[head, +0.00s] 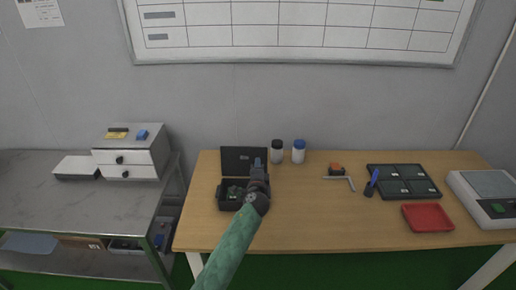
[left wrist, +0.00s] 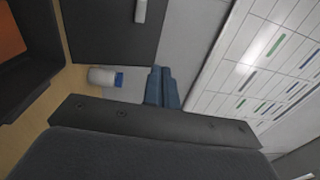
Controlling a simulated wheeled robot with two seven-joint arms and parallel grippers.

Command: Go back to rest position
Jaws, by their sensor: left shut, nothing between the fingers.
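My left gripper (head: 257,165) is over the black open case (head: 244,159) on the wooden table (head: 300,225), in front of its raised lid. Its blue-grey fingers also show in the left wrist view (left wrist: 162,88), closed together with nothing between them. The left arm, in a green sleeve, comes up from the bottom of the head view and hides part of the case. The case's dark lid fills the upper left of the left wrist view (left wrist: 105,30). My right gripper is in neither view.
A black-capped bottle (head: 277,152) and a blue-capped bottle (head: 299,152) stand right of the lid. A black tray (head: 404,197), red tray (head: 428,218), and white device (head: 482,213) are to the right. A metal bench (head: 45,205) with a drawer box (head: 128,155) stands left. The table's front middle is clear.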

